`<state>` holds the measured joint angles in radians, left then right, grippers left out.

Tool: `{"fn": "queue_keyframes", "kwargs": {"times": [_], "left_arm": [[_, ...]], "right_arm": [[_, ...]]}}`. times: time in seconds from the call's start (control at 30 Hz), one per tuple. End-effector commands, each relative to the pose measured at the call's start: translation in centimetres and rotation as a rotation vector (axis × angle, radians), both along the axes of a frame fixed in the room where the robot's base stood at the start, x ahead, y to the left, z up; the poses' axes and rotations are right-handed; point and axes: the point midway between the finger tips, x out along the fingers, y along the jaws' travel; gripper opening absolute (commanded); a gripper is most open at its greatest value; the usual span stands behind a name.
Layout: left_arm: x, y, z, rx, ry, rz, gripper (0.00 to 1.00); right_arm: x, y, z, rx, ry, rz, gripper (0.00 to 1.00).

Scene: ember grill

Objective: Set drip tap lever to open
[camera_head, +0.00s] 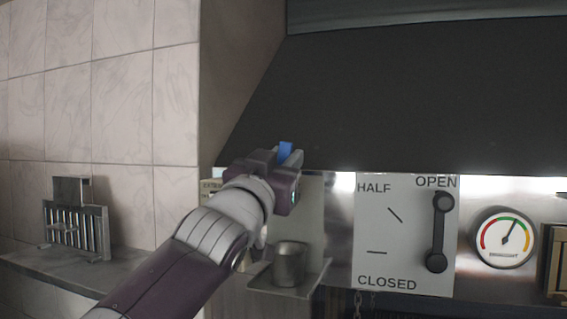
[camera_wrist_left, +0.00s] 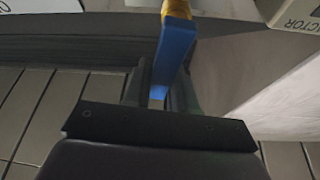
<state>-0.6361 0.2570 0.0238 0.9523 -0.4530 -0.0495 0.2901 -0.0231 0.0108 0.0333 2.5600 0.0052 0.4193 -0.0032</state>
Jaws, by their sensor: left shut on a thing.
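A blue bar (camera_head: 286,149) stands up at my left gripper (camera_head: 290,161), in front of the hood's lower left part. In the left wrist view the blue bar (camera_wrist_left: 175,48) has a yellow end and runs down between the fingers of my left gripper (camera_wrist_left: 160,88), which is shut on it. The pictures do not name this bar as the drip tap lever. On a white panel (camera_head: 385,235) marked HALF, OPEN and CLOSED, a dark lever (camera_head: 438,232) stands nearly upright, its upper knob just under OPEN. My right gripper is not in view.
A metal cup (camera_head: 290,264) stands on a small shelf (camera_head: 311,285) below my left gripper. A round gauge (camera_head: 503,238) is right of the panel. The dark hood (camera_head: 400,95) slopes above. A slatted metal rack (camera_head: 77,228) stands on a ledge at left.

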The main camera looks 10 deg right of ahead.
Motion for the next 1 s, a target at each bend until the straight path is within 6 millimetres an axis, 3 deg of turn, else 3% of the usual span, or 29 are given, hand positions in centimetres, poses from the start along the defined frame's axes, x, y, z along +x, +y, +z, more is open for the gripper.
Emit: {"fn": "queue_keyframes", "kwargs": {"times": [0.03,0.1,0.13,0.2,0.57,0.8,1.0], "left_arm": [[-0.5,0.3,1.1,-0.014,-0.018,-0.002,0.00],[-0.5,0.4,1.1,-0.014,-0.018,-0.002,0.00],[-0.5,0.4,1.1,-0.015,-0.019,-0.002,0.29],[-0.5,0.3,1.1,-0.014,-0.019,-0.002,0.47],[-0.7,0.5,0.0,-0.006,-0.009,0.000,0.47],[-4.4,3.4,-2.4,-0.007,-0.012,-0.001,0.47],[-7.8,6.1,-3.9,-0.008,-0.012,0.000,0.47]], "right_arm": [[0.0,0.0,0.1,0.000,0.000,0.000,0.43],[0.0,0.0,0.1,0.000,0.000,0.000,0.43],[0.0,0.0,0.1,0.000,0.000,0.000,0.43],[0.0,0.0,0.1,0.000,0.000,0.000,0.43],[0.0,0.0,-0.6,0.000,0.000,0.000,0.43],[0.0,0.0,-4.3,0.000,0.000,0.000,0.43],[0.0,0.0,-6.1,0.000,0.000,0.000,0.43]]}}
